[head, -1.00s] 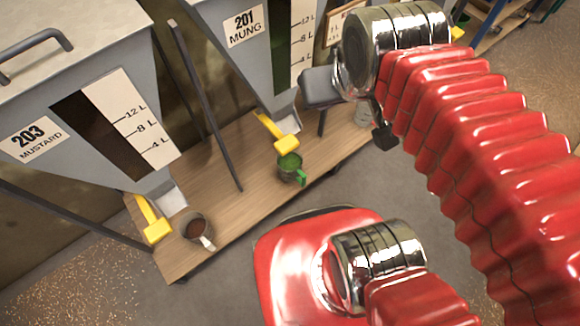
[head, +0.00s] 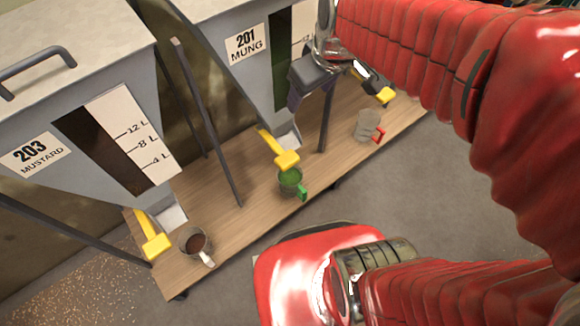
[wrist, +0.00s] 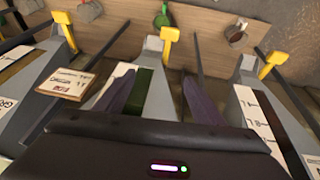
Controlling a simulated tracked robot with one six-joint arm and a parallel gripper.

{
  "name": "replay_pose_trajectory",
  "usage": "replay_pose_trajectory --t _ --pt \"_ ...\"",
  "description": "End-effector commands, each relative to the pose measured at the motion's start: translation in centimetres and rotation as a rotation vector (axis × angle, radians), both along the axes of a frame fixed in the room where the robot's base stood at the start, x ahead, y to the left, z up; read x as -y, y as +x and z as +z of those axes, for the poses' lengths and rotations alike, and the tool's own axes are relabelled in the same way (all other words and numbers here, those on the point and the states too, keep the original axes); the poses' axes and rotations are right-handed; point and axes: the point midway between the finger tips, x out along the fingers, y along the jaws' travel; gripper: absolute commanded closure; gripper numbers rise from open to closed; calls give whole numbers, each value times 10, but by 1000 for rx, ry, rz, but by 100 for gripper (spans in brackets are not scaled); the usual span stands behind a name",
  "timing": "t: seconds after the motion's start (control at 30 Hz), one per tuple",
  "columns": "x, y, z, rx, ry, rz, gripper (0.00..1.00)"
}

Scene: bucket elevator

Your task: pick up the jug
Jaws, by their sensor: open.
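Three jugs stand on the wooden shelf. One with brown contents and a pale handle (head: 194,242) is at the left, one with green contents and a green handle (head: 290,180) is in the middle, and a clear one with a red handle (head: 367,125) is at the right. The green jug (wrist: 162,19) and the brown jug (wrist: 238,35) also show in the wrist view. My gripper (head: 306,98) is open and empty, high in front of the mung hopper and above the shelf, apart from all jugs. Its two dark fingers (wrist: 161,95) spread in the wrist view.
The mustard hopper (head: 75,140) and mung hopper (head: 245,70) overhang the shelf (head: 235,215), with yellow levers (head: 285,158) at their spouts. Dark slanted posts (head: 205,120) stand between them. Open grey floor (head: 400,195) lies in front of the shelf.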

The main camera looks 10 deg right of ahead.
Motion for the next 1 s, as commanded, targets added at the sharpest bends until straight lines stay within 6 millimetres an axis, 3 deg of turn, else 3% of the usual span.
replay_pose_trajectory --t 0.57,1.0 --pt "13 81 -83 -81 -54 322 38" --pt "28 126 -169 -122 -78 562 38"
